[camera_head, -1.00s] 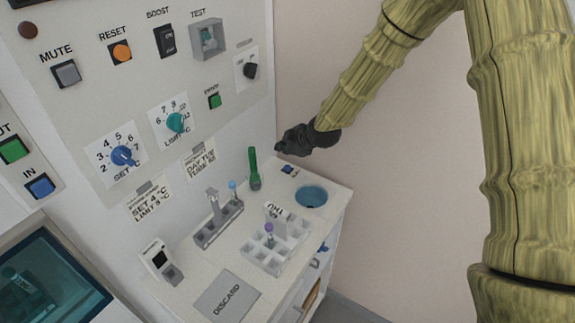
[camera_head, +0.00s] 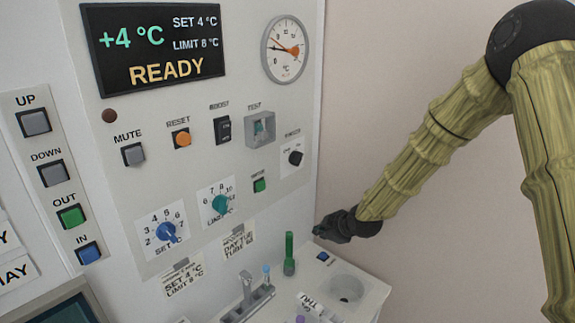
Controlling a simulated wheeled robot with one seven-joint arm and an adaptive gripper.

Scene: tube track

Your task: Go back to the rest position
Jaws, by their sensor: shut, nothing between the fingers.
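My gripper (camera_head: 326,231) is shut and empty at the end of my arm, which reaches in from the right. It is dark and hangs in the air in front of the pale pink wall, right of the control panel (camera_head: 232,85). A green tube (camera_head: 289,254) stands upright on the white bench (camera_head: 372,288), below and left of the gripper. The gripper and tube look apart in the picture. The display (camera_head: 152,45) reads +4 °C, SET 4 °C, LIMIT 8 °C and READY.
A round grey well (camera_head: 346,288) and a small blue button (camera_head: 323,257) lie to the right. A second rack is cut off at the bottom edge. The pink wall area is clear.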

